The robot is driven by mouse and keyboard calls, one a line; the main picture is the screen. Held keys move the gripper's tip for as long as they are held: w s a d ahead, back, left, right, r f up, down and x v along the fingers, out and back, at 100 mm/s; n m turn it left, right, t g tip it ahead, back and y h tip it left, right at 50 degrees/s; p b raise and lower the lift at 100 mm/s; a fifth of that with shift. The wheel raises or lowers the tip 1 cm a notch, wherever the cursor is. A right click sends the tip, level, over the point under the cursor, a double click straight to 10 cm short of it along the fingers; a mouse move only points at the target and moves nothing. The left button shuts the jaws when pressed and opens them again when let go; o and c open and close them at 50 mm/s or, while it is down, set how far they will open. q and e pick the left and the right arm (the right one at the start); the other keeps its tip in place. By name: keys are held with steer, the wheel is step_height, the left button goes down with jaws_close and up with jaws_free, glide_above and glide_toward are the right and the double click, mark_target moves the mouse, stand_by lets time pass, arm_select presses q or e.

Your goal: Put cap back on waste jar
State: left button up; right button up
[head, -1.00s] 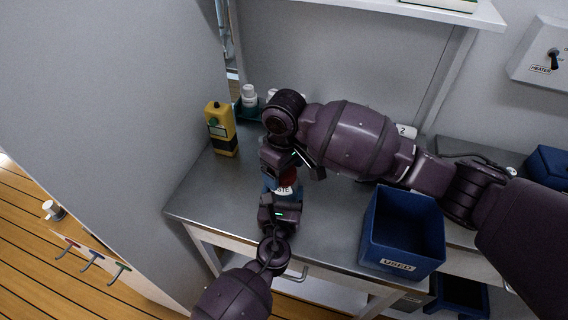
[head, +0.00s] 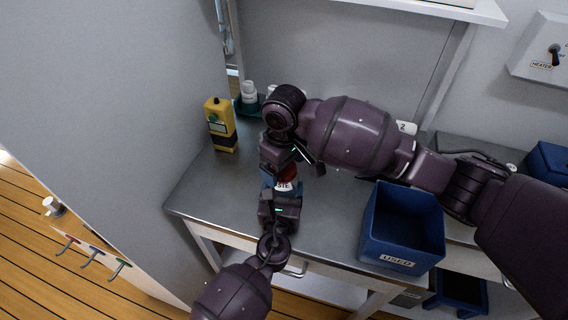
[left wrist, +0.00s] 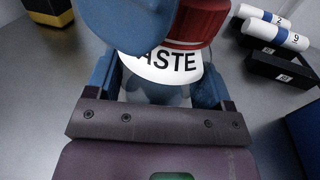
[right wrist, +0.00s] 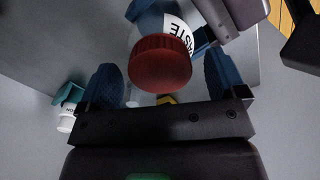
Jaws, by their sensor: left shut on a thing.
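The waste jar (left wrist: 172,66) has a white label with black lettering. My left gripper (left wrist: 160,88) is shut on it above the bench, and the hold also shows in the head view. The red cap (right wrist: 160,64) sits at the top of the jar in both wrist views; whether it is fully seated I cannot tell. My right gripper (right wrist: 164,84) is open, with its blue fingers apart on both sides of the cap and a visible gap at each side. In the head view my right gripper (head: 296,165) hides part of the jar and cap (head: 289,173).
A blue bin marked USED (head: 400,259) stands at the bench's front right. A yellow device (head: 221,127) and a white bottle (head: 249,92) stand at the back left. White tubes (left wrist: 270,28) lie on a dark rack.

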step_height(320, 180, up, 12)
stand_by(0.8)
arm_select(q)
steer(key=o, duration=1.7)
steer(key=shift+s, duration=0.1)
steer(key=s, duration=0.3)
steer(key=s+a, duration=0.1)
steer(key=s, duration=0.6)
steer(key=shift+s+a+b, duration=0.2)
steer(key=shift+s+b, duration=0.05)
steer(key=shift+b, duration=0.15)
arm_select(e)
steer(key=shift+f, duration=0.5)
